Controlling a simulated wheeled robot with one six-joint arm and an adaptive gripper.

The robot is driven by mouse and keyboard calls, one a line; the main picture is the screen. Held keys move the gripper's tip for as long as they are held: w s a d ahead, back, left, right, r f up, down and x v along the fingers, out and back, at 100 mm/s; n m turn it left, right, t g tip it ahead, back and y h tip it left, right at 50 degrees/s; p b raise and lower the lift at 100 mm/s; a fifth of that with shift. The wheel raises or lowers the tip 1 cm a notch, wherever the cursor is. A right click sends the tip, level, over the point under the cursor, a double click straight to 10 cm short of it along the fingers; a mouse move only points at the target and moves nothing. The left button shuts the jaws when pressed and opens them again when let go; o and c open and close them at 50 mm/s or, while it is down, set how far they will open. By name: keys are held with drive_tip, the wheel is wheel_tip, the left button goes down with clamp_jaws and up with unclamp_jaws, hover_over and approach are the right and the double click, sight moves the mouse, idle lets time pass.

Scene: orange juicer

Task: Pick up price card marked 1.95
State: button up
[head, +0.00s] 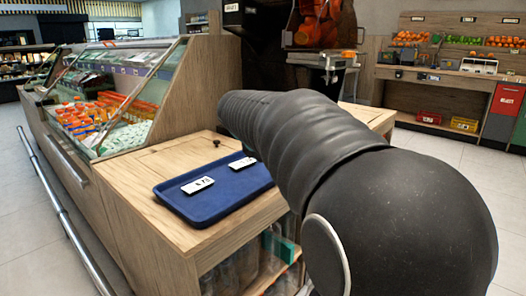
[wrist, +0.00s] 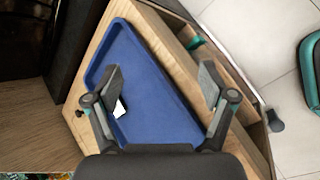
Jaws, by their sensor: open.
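Two white price cards lie on a blue tray (head: 222,203) in the head view, one near the front left (head: 197,185) and one farther back to the right (head: 242,162). Their print is too small to read surely, so I cannot tell which is marked 1.95. In the wrist view the blue tray (wrist: 150,75) lies below my gripper (wrist: 160,78), which is open and empty with its fingers wide apart. One white card (wrist: 121,108) shows beside the left finger, partly covered by it. The other card is not visible there. My arm hides the gripper in the head view.
The tray rests on a wooden counter (head: 165,170) with a small black knob (head: 216,143) behind it. A glass display case (head: 110,95) with packed goods stands to the left. Open shelving with bottles (head: 245,270) is below the counter. Tiled floor lies to the right.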

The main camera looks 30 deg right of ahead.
drive_tip(key=w+d+n+g+h+b, duration=0.1)
drive_tip(key=w+d+n+h, duration=0.5)
drive_tip(key=w+d, duration=0.7)
drive_tip(key=shift+n+y, duration=0.6)
drive_tip(key=shift+y, duration=0.1)
drive_tip(key=x, duration=1.3)
drive_tip(key=shift+w+d, duration=0.2)
drive_tip(key=shift+d, duration=0.05)
drive_tip(key=c, duration=1.3)
